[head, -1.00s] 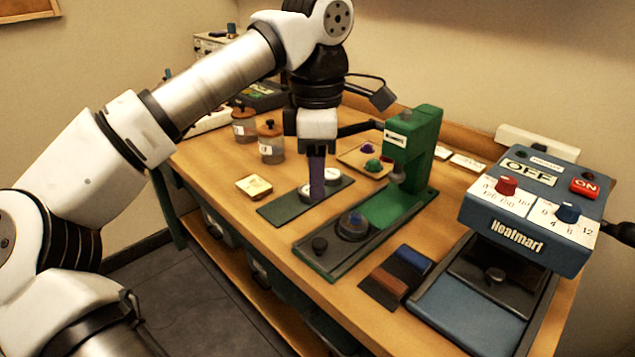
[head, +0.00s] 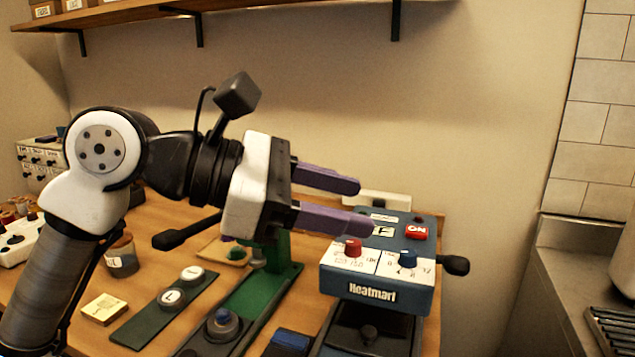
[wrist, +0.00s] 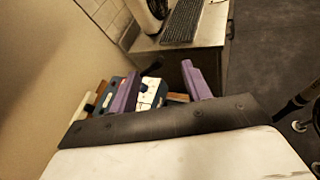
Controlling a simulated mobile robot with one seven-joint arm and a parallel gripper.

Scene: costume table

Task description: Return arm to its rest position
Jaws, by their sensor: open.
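My gripper (head: 350,203) is raised above the table in the head view, with its two purple fingers apart and nothing between them. The fingers point right, toward the space above the blue Heatmart press (head: 385,262). The wrist view also shows my gripper (wrist: 158,80) open and empty, with the press (wrist: 150,92) below and beyond the fingers. My arm is bent at the elbow on the left of the head view. The gripper hides part of the green press behind it.
The wooden table (head: 60,290) holds a green press (head: 270,275), a dark strip with two round pieces (head: 172,297), a yellow block (head: 104,309) and a jar (head: 122,258). A shelf (head: 300,8) runs along the wall above. A metal counter (head: 570,275) stands at right.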

